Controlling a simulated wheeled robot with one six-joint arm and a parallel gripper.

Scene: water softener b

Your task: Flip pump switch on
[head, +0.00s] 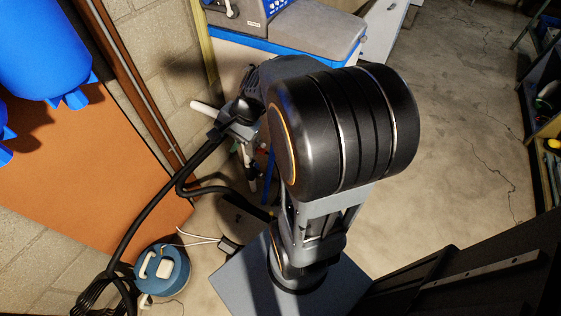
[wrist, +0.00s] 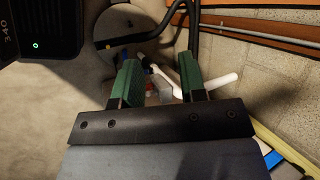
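My gripper (wrist: 158,68) is open in the wrist view, with two green-padded fingers apart and nothing held between them. Beyond the fingers are a white pipe (wrist: 222,82) and small red, blue and clear parts, partly hidden by the fingers. The white pipe also shows in the head view (head: 204,108), left of my arm. I cannot pick out the pump switch in either view. In the head view my arm covers the middle, and I cannot make out the fingertips there.
Blue tanks (head: 42,45) stand at upper left by an orange panel (head: 90,170). A round blue unit with a white handle (head: 160,270) sits on the floor at lower left. A grey-topped cabinet (head: 320,35) stands behind my arm. Concrete floor (head: 460,130) is open to the right.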

